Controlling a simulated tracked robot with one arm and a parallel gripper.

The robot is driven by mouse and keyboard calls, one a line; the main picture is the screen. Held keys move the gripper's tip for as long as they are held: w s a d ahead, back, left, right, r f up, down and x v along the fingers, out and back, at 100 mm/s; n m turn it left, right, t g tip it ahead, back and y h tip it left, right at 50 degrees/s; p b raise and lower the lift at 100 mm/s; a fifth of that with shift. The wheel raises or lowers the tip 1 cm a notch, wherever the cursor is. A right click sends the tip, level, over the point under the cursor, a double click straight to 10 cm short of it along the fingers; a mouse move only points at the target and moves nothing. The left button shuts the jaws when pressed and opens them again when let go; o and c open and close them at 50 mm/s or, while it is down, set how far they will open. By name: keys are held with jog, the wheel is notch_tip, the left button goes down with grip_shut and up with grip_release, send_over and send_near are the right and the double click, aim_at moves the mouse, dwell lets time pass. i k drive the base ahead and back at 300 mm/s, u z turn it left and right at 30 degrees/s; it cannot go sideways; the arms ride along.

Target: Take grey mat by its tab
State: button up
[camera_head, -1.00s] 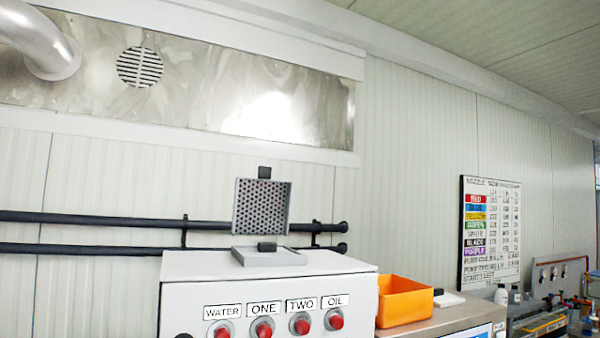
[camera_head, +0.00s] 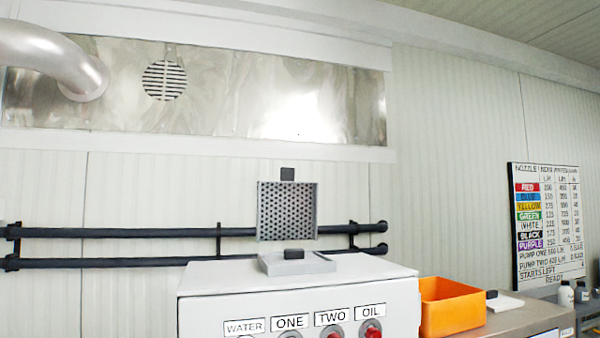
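A grey perforated square panel (camera_head: 287,211) stands upright above the white control cabinet, in the middle of the view. A black tab (camera_head: 287,174) sticks up from its top edge. A flat grey tray-like piece (camera_head: 316,264) lies on the cabinet top below it, with a black block (camera_head: 294,254) at its middle. I cannot tell which of these is the grey mat, or whether the panel and the flat piece touch. My gripper is not in view.
Black pipes (camera_head: 120,234) run along the wall behind.

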aim_at(290, 256)
jog(key=i, duration=0.85)
jog(key=u, duration=0.05)
